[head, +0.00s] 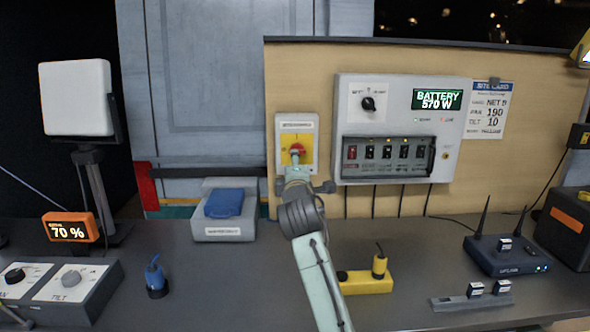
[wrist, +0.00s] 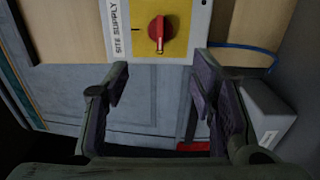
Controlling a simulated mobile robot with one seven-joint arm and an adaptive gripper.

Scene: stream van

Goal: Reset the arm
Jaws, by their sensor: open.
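My gripper (head: 304,183) is at the end of my pale green arm, raised in front of the wooden panel's left edge. In the wrist view my gripper (wrist: 158,82) is open, with nothing between its fingers. The site supply switch, a red knob (head: 297,150) on a yellow plate in a white box, is just above it in the head view. In the wrist view the red knob (wrist: 160,30) lies beyond the fingertips, towards the top, and looks apart from them. The arm partly covers the switch box's lower part in the head view.
A grey dock (head: 224,233) holding a blue block (head: 224,203) stands left of the arm. A yellow block (head: 362,283) sits close to its right. The battery unit (head: 400,130) hangs on the panel. A blue plug (head: 156,278) and dial box (head: 75,285) are further left.

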